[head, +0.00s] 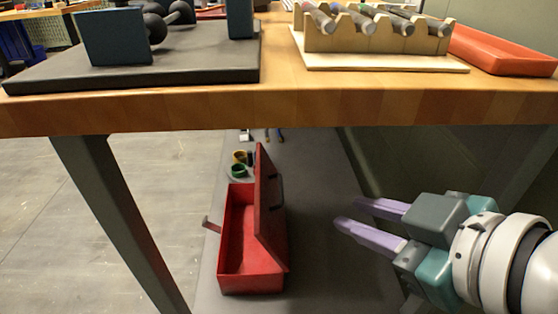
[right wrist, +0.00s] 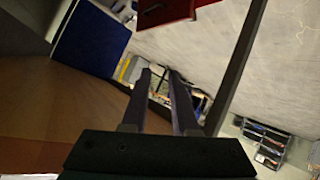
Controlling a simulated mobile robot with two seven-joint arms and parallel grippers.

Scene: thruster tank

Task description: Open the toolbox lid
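The red toolbox (head: 251,277) sits on a grey surface below the wooden table. Its lid (head: 268,205) stands up, roughly upright along the right side, and the red inside shows with no contents that I can make out. A small latch sticks out on its left side. My right gripper (head: 345,213) is to the right of the toolbox, apart from it, with its two purple fingers spread and nothing between them. In the right wrist view the fingers (right wrist: 160,75) are also apart. My left gripper is not in view.
The wooden table (head: 300,104) overhangs the toolbox, with a metal leg (head: 118,215) at left. On top are a dark plate (head: 190,70), a rod rack (head: 375,40) and an orange tray (head: 505,50). Tape rolls (head: 239,170) lie behind the toolbox.

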